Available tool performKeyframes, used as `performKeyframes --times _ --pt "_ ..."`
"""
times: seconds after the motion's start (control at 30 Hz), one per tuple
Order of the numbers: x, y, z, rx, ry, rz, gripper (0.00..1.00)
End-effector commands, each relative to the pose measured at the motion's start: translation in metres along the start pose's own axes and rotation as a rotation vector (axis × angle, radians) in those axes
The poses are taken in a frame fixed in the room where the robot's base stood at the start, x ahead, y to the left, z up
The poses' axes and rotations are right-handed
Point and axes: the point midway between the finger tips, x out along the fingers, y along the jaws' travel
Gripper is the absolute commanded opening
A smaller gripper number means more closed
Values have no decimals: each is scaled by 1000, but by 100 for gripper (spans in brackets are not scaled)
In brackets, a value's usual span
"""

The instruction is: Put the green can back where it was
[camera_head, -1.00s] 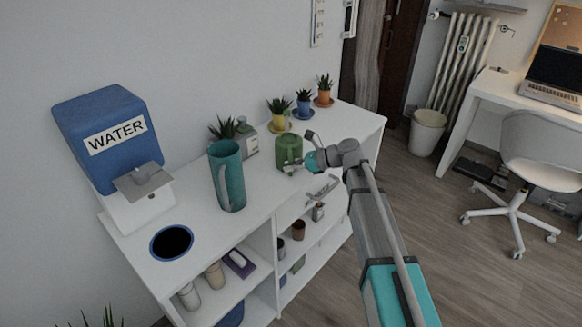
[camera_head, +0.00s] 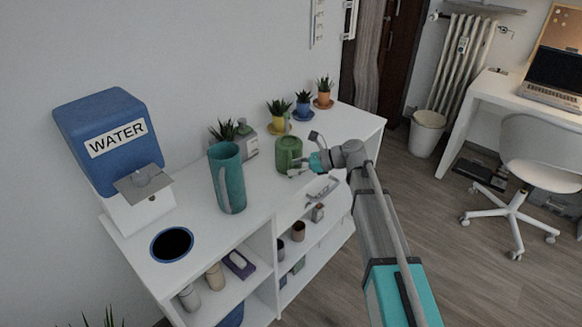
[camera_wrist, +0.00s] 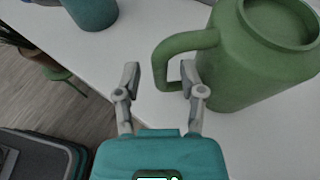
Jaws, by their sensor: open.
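The green can (camera_head: 289,155) stands upright on the white shelf desk's top (camera_head: 262,192), in front of the potted plants. In the wrist view the can (camera_wrist: 255,65) fills the upper right, with its handle (camera_wrist: 185,42) pointing left. My gripper (camera_head: 303,169) is at the can's right side in the head view. In the wrist view my gripper (camera_wrist: 160,75) is open, its two fingers apart. The handle's outer edge lies between the fingers in the picture, and the right finger overlaps the handle's opening. I cannot tell whether they touch.
A teal pitcher (camera_head: 228,178) stands left of the can. A blue water dispenser (camera_head: 112,140) and a round dark hole (camera_head: 172,244) are further left. Small potted plants (camera_head: 303,103) line the back. A bottle (camera_head: 247,138) stands behind the can.

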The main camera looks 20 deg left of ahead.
Motion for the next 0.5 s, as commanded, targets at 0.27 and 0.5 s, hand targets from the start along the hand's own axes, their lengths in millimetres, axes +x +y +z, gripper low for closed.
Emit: performKeyframes --times 0.27,0.5 --pt "-45 0 3 1 0 -3 52" --pt "-83 0 2 1 0 -3 52"
